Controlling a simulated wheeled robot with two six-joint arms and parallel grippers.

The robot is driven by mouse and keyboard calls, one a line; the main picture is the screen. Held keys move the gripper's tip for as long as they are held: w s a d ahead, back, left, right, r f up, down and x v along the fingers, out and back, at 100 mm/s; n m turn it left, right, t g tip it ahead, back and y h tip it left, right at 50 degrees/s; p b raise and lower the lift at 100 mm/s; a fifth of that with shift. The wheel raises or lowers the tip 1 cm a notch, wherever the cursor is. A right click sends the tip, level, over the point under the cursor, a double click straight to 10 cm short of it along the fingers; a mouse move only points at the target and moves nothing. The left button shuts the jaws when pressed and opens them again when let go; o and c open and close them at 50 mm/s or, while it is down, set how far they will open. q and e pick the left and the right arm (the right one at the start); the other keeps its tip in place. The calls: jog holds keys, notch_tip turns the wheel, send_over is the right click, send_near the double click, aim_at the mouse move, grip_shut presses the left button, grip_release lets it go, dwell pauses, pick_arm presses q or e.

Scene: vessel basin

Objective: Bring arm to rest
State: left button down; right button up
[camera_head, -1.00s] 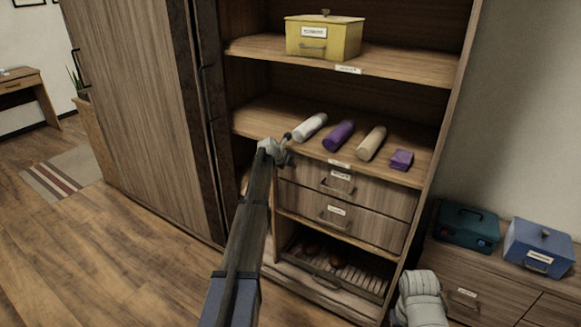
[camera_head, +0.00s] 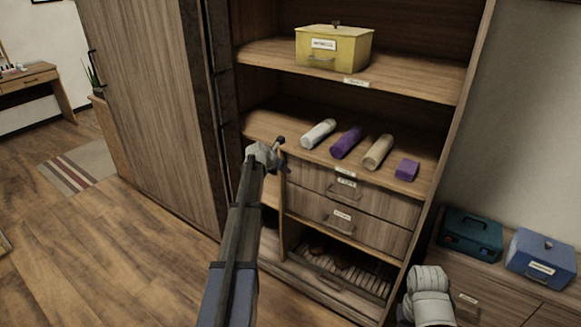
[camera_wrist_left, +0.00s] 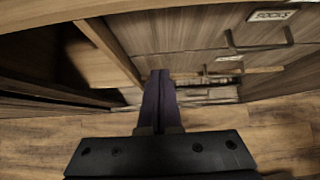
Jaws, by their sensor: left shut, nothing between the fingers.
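My left arm reaches up from the bottom of the head view.
A yellow box (camera_head: 335,47) stands above. Drawers (camera_head: 345,215) are below. Teal (camera_head: 470,233) and blue (camera_head: 540,255) boxes stand on the right cabinet.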

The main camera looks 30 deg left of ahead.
pick_arm(q)
jog(key=shift+s+r, duration=0.45)
jog(key=shift+s, duration=0.05)
jog(key=s+d+m+g+p, duration=0.2)
jog(key=s+d+m, duration=0.4)
jog(key=d, duration=0.5)
jog(key=s+d+m+g+h+p, duration=0.1)
jog(key=s+d+m+g+p, duration=0.1)
jog(key=s+d+m, duration=0.65)
jog(key=s+d+m+g+p, duration=0.15)
jog(key=d+m, duration=0.35)
jog(key=d, duration=0.8)
jog(key=s+d+r+m+g+y+p, duration=0.1)
jog(key=s+d+r+m+g+p, duration=0.1)
jog(key=s+d+m, duration=0.4)
jog(key=s+d+r+m+g+y+p, duration=0.2)
jog(key=s+d+m, duration=0.3)
jog(key=s+m, duration=0.8)
jog(key=s+p, duration=0.1)
jog(key=s, duration=0.2)
jog(key=shift+s+d, duration=0.35)
